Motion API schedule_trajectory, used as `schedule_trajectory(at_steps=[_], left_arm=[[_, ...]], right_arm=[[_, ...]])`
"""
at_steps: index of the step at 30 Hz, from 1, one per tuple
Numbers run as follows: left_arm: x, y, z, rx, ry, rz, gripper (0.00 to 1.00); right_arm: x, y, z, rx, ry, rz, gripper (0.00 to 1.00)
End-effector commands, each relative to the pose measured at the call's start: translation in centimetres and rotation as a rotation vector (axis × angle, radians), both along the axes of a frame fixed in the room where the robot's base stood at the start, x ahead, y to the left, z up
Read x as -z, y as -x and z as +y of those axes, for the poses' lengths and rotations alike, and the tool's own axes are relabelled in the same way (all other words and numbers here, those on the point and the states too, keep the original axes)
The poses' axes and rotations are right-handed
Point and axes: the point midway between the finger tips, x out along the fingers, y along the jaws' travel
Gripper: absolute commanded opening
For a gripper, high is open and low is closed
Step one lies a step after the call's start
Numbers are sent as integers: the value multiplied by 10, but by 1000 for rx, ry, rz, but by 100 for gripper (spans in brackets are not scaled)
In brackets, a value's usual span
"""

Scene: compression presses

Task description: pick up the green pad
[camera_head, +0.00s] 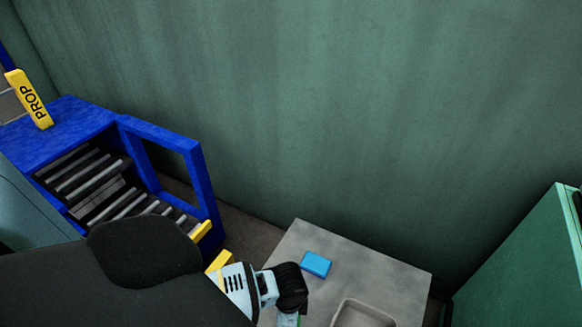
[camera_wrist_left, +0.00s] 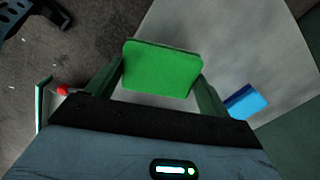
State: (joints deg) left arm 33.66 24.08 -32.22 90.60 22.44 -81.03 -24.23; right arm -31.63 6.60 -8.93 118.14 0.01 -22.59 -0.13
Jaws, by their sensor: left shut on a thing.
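The green pad (camera_wrist_left: 162,70) is a flat rounded block. In the left wrist view it sits between the two fingers of my left gripper (camera_wrist_left: 160,82), which is shut on it. Behind it in that view are the grey table top and the dark floor; I cannot tell how high it is above the table. In the head view my left gripper (camera_head: 288,317) is at the bottom edge, over the near left of the table, mostly hidden by its own wrist. My right gripper does not show.
A blue pad (camera_head: 316,264) lies on the grey table (camera_head: 375,268), also visible in the left wrist view (camera_wrist_left: 245,101). A shallow tray (camera_head: 362,315) is at the table's front. A blue roller frame (camera_head: 203,183) stands left, a green cabinet (camera_head: 525,260) right.

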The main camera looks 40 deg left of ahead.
Motion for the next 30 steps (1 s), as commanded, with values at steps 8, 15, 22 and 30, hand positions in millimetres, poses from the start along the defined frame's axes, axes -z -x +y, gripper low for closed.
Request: schedule_trajectory(at_steps=[8, 15, 22, 30], left_arm=[[-8, 61, -38, 2, 3, 0, 56], [-10, 90, -56, 1, 2, 0, 56], [-11, 99, -61, -1, 0, -1, 56], [-11, 99, -61, -1, 0, -1, 77]], right_arm=[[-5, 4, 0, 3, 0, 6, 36], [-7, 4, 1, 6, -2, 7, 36], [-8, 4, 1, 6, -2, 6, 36], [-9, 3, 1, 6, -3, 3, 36]])
